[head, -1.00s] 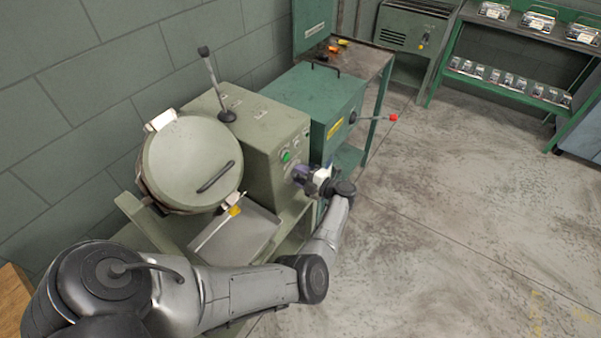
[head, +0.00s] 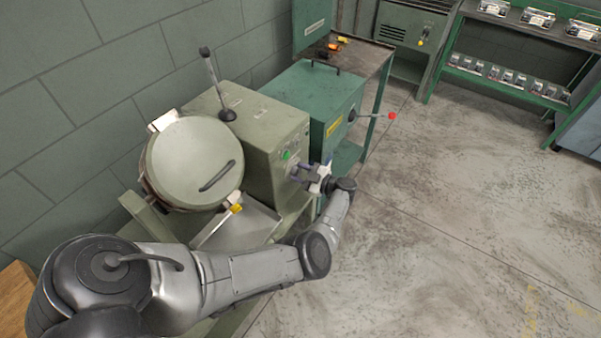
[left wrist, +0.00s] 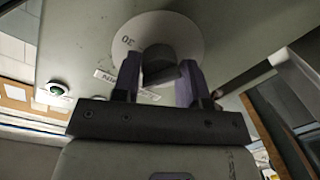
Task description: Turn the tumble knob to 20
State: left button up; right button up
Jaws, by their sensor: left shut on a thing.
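The tumble knob (left wrist: 160,66) is a dark knob on a pale round dial (left wrist: 184,27) on the machine's front panel, seen in the left wrist view. A number that looks like 30 shows on the dial's left part; other marks are hidden or too small to read. My left gripper (left wrist: 157,80) is shut on the knob, one finger on each side. In the head view my left gripper (head: 301,173) is at the lower right of the green-grey machine (head: 262,135) and hides the knob. My right gripper is not in view.
A round lidded drum (head: 190,160) and an upright lever (head: 211,80) are on the machine's left. A green light or button (head: 287,155) sits near my gripper. A teal box (head: 325,100) with a red-tipped handle (head: 391,116) stands behind. The floor at right is clear.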

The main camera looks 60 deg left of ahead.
pick_arm(q)
jog(key=shift+m, duration=0.3)
dwell(0.4)
jog(key=o, duration=0.9)
jog(key=b+v, duration=0.2)
jog(key=v, duration=1.1)
jog(key=shift+w+d, duration=0.25)
jog(key=shift+d, duration=0.05)
